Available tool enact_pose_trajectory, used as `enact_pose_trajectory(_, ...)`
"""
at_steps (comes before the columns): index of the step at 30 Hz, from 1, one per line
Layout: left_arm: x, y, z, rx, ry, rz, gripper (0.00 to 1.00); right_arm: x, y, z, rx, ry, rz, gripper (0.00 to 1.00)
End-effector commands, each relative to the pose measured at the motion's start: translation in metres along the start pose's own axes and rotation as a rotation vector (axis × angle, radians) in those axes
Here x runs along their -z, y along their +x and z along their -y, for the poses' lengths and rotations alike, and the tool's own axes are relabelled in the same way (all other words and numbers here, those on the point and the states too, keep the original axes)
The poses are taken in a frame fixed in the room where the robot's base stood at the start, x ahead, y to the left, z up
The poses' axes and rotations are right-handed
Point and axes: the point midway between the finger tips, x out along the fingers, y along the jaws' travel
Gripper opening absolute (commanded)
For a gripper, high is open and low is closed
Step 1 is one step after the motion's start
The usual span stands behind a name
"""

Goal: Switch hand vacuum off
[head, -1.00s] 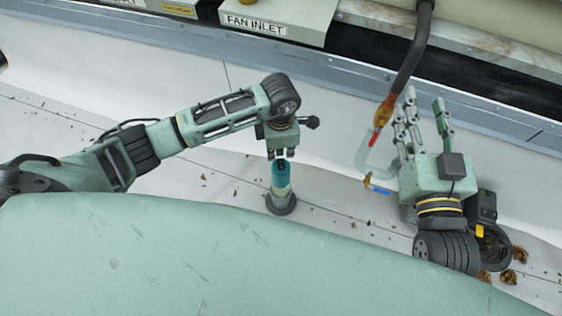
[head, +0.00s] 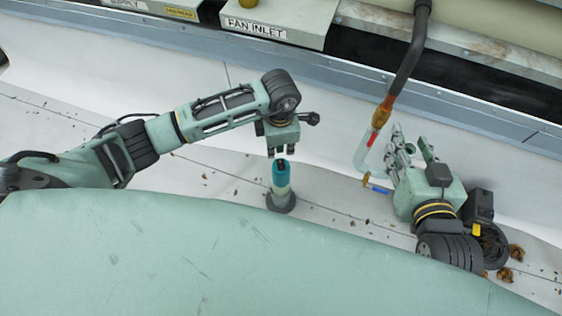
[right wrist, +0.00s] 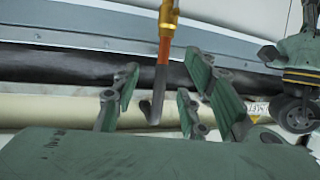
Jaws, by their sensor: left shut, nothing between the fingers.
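The hand vacuum (head: 281,184) is a teal and pale cylinder with a dark top. It stands upright on a dark round base on the pale floor. My left gripper (head: 275,153) is shut, pointing down just above the vacuum's top, with a small gap seeming to show between them. Whether it touches is hard to tell. My right gripper (head: 412,150) is to the right of the vacuum, fingers pointing up and away, near the hanging pipe. The vacuum's switch is too small to make out.
A dark pipe with an orange fitting (head: 382,113) hangs near my right gripper, with a clear bent tube (head: 364,155) and a blue-handled valve (head: 380,190). A box marked "FAN INLET" (head: 275,20) stands behind. Brown leaf debris (head: 512,263) lies at right. The floor left of the vacuum is mostly clear.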

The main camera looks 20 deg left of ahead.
Motion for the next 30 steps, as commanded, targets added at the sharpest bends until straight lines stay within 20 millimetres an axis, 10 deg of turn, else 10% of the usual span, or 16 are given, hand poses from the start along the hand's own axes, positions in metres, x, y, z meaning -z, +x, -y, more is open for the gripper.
enact_pose_trajectory(30,0.000,-0.020,0.000,0.000,0.000,0.000,0.00,-0.074,-0.028,-0.010,-0.022,0.002,0.367,0.40)
